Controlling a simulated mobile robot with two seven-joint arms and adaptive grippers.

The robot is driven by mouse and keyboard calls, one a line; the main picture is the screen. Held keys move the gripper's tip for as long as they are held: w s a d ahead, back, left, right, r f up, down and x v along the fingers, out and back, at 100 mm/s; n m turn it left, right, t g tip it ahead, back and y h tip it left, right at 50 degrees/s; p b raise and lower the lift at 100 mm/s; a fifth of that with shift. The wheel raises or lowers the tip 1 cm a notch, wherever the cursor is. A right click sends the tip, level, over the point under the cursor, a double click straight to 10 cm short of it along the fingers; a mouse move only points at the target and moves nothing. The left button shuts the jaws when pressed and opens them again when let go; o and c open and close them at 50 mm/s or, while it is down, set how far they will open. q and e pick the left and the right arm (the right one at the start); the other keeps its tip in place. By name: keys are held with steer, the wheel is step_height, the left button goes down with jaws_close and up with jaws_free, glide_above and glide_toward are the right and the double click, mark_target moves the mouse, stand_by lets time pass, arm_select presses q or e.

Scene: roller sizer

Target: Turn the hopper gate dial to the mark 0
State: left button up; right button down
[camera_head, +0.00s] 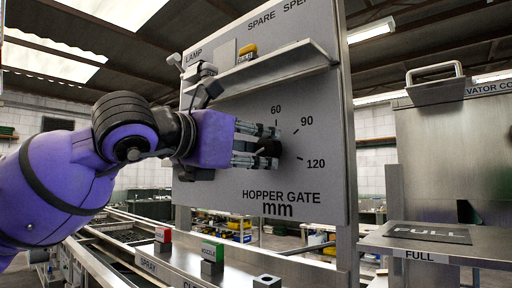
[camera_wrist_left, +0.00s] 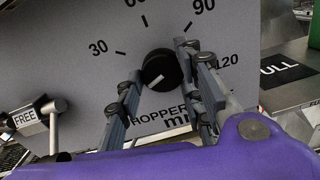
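The hopper gate dial is a round black knob (camera_head: 270,147) on the grey panel (camera_head: 320,190), above the words HOPPER GATE mm. In the left wrist view the knob (camera_wrist_left: 158,68) shows a short white pointer line slanting toward the lower left. The marks 30, 60, 90 and 120 are readable there; the mark 0 is not visible. My left gripper (camera_head: 275,146) has its two fingers on either side of the knob. In the left wrist view a small gap shows between the left finger and the knob; the right finger overlaps its right edge. My right gripper is not in view.
A narrow shelf (camera_head: 265,68) juts from the panel above the dial. A lever beside a FREE label (camera_wrist_left: 28,117) is at the panel's left. A red button (camera_head: 163,234) and a green button (camera_head: 212,248) stand below. A metal bin (camera_head: 455,140) is at the right.

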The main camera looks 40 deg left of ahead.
arm_select(q)
steer(key=shift+r, duration=0.1)
steer(key=shift+c, duration=0.7)
steer(key=shift+b, duration=0.35)
steer(key=shift+r+m, duration=0.1)
steer(key=shift+m, duration=0.2)
steer(key=shift+a, duration=0.1)
steer(key=o, duration=1.1)
steer(key=shift+s, duration=0.1)
steer(key=s+a, duration=0.1)
steer(key=s, duration=1)
steer(key=shift+s, duration=0.4)
